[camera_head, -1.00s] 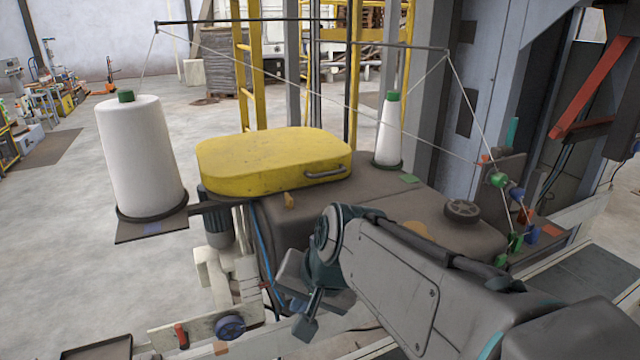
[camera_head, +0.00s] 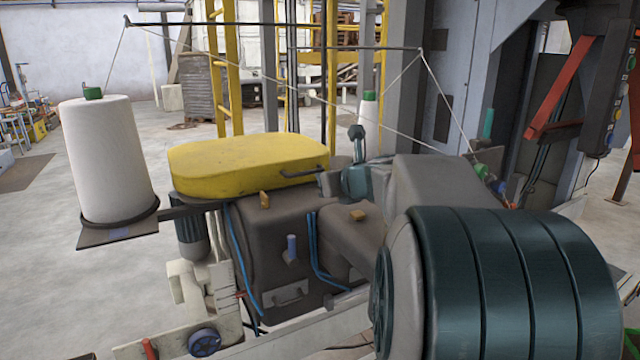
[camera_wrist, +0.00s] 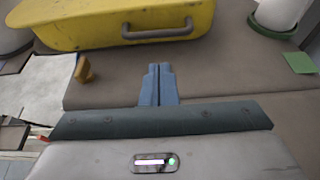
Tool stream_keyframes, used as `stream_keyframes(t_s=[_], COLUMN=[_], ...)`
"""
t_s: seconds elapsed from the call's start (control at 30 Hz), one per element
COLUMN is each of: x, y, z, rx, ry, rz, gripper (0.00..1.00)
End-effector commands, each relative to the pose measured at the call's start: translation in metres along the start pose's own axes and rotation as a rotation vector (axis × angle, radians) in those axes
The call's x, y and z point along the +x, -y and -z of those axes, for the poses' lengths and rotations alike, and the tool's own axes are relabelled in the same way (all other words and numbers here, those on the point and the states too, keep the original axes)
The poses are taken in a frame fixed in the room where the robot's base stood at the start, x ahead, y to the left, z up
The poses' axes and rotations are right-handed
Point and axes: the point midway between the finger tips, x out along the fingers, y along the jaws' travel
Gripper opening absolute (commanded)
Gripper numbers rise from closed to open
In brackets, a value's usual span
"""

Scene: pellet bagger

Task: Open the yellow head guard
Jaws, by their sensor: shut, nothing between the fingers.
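The yellow head guard (camera_head: 245,163) lies flat and closed on top of the grey sewing head. Its dark bar handle (camera_head: 304,174) is on the right end of its near side. In the wrist view the guard (camera_wrist: 100,20) fills the upper left, with the handle (camera_wrist: 158,33) just above my fingertips in the picture. My gripper (camera_wrist: 159,70) is shut and empty, its blue fingers pointing toward the handle with a gap between. In the head view my wrist is right of the handle, and my fingers are hard to make out there.
A large white thread cone (camera_head: 107,165) stands left of the guard. A smaller cone (camera_head: 368,108) stands behind it to the right, partly hidden. Threads run from an overhead bar (camera_head: 270,23). A small orange tab (camera_head: 264,199) sticks up below the guard's near edge.

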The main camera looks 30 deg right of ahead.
Motion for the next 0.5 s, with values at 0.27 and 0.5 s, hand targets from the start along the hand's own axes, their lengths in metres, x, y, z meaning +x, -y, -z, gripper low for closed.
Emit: stream_keyframes(t_s=[0.27, 0.5], x=[0.048, 0.069], y=[-0.001, -0.001], z=[0.001, 0.000], rx=[-0.003, -0.005], ry=[-0.003, -0.001], rz=[-0.002, -0.002], gripper=[0.00, 0.00])
